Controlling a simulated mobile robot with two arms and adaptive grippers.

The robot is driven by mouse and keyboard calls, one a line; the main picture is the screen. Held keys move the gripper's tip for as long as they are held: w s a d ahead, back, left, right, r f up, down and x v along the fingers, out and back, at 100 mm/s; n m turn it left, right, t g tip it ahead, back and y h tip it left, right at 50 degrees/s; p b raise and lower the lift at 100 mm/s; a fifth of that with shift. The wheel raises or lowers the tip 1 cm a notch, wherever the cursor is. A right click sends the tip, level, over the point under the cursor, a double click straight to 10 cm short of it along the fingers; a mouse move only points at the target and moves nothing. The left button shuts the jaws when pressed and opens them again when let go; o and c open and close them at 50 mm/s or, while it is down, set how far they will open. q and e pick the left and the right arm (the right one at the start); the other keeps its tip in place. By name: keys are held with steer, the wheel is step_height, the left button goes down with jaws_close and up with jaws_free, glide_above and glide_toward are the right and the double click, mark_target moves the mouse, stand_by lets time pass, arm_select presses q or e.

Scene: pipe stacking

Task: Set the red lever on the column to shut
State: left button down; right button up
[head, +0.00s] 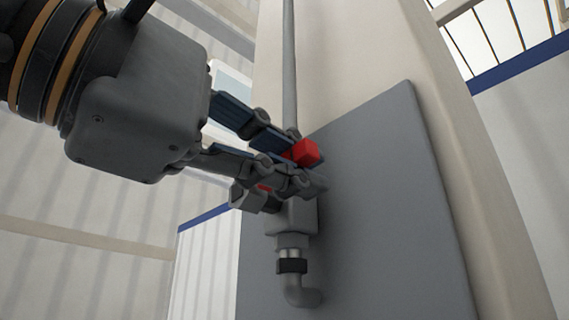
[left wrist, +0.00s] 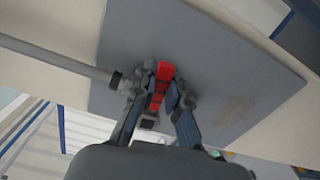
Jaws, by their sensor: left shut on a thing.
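The red lever (head: 306,152) is on a grey valve (head: 293,216) fixed to a grey panel on the column (head: 350,60). My left gripper (head: 298,168) comes in from the left and is shut on the lever, with red showing between its fingers. In the left wrist view the red lever (left wrist: 165,72) sits between the two fingertips of the left gripper (left wrist: 162,92). The fingers hide part of the lever and of the valve body in the head view. My right gripper is in neither view.
The grey panel (head: 400,200) lies behind the valve. A straight pipe (head: 289,60) runs up from the valve, and a bent pipe end (head: 303,296) sits below it. White walls with blue edges (head: 205,215) stand farther back.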

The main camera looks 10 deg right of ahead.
arm_select(q)
steer(key=shift+f+m, duration=0.4)
steer(key=shift+m, duration=0.5)
steer(key=shift+d, duration=0.1)
steer(key=c, duration=1.3)
jaws_free()
steer(key=shift+c, duration=0.2)
steer(key=v, duration=1.2)
